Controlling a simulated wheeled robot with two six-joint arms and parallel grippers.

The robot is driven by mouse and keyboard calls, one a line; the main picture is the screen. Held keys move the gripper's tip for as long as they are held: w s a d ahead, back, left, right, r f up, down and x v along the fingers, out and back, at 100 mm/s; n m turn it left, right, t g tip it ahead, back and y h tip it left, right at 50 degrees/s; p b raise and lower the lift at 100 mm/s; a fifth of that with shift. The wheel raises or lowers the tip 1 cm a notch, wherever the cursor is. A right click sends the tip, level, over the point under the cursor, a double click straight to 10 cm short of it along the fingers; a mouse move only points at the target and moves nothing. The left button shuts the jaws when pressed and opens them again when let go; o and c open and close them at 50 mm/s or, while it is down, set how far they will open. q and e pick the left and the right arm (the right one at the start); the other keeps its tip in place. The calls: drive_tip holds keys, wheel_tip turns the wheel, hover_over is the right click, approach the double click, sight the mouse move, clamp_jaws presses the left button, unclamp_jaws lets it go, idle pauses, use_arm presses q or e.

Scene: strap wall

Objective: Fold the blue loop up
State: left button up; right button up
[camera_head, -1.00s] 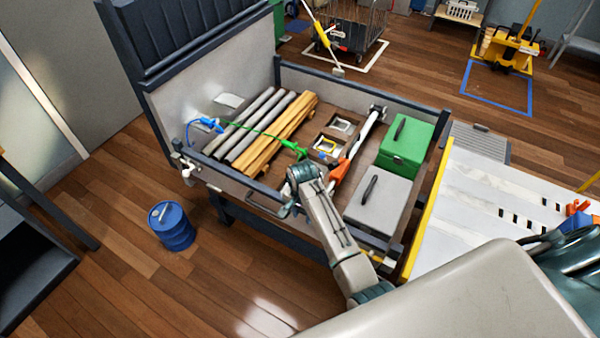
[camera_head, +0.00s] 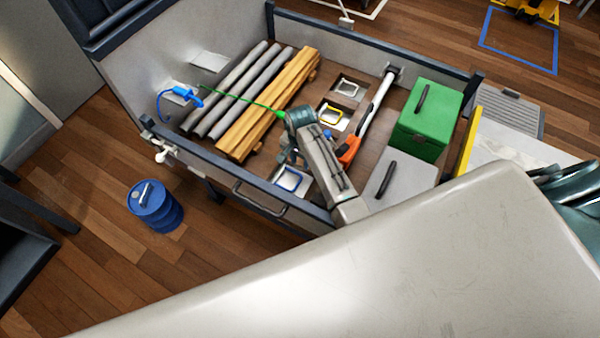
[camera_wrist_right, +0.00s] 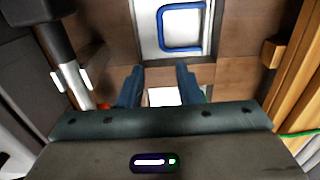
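The blue loop (camera_head: 290,179) lies on a pale plate set in the trailer floor by the front wall in the head view. In the right wrist view the blue loop (camera_wrist_right: 182,28) sits at the top on its metal plate (camera_wrist_right: 148,32), and it looks folded down flat. My right gripper (camera_head: 290,158) is above the trailer floor, just behind the blue loop in the head view. Its two dark fingers (camera_wrist_right: 160,82) are apart with nothing held between them, and the loop is beyond their tips.
Yellow (camera_head: 331,113) and white (camera_head: 346,88) loops sit on similar plates. Wooden beams (camera_head: 268,105) and grey pipes (camera_head: 232,88) lie left of my arm. A green strap (camera_head: 242,99) crosses them.

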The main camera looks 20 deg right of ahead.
sight(300, 176)
wheel_tip(300, 176, down, 11)
drive_tip(key=shift+w+f, duration=0.15)
idle(0.4)
clamp_jaws()
